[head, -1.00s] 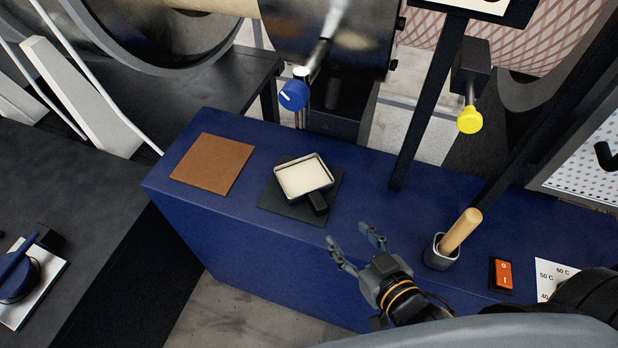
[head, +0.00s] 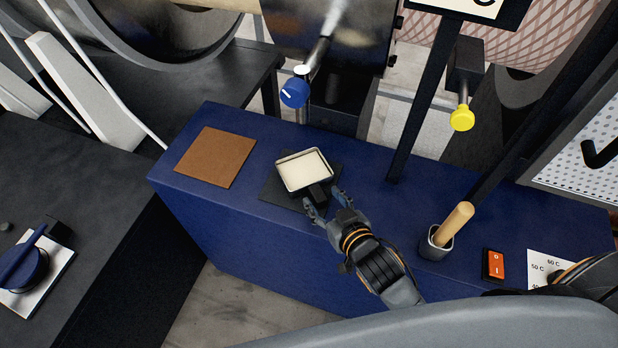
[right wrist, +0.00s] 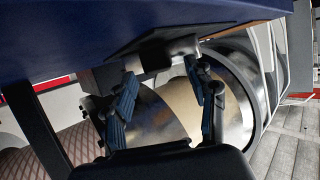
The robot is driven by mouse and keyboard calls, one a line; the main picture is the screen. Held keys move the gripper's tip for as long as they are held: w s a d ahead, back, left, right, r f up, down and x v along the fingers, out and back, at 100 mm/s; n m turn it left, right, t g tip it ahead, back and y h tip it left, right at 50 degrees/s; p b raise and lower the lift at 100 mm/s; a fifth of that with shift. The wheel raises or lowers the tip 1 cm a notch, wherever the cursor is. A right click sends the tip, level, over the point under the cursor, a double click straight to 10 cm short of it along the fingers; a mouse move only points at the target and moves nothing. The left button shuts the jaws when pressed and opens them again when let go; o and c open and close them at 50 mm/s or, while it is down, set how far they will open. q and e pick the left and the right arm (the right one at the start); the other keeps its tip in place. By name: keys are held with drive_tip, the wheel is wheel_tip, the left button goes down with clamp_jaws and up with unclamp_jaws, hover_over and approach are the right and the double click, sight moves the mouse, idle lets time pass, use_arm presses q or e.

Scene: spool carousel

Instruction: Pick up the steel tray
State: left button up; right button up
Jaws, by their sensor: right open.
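The steel tray (head: 279,177) is a small shallow rectangular pan with a pale cream filling and a short black handle. It sits on a dark square mat (head: 272,196) on the blue bench, its handle pointing toward my right gripper. My right gripper (head: 324,199) is open, its two fingertips apart on either side of the handle's end. I cannot tell whether they touch it. In the right wrist view the open fingers (right wrist: 160,80) point toward the mat's edge and a grey block-like part, probably the handle. My left gripper is not in view.
A brown square pad (head: 215,157) lies left on the blue bench (head: 250,240). A cup (head: 436,244) with a wooden-handled tool, an orange switch (head: 494,264) and a temperature card (head: 545,268) are to the right. A blue knob (head: 294,93) and dark post (head: 425,100) stand behind.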

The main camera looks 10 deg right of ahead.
drive_tip(key=shift+x, duration=1.1)
clamp_jaws()
drive_tip(key=shift+r, duration=0.15)
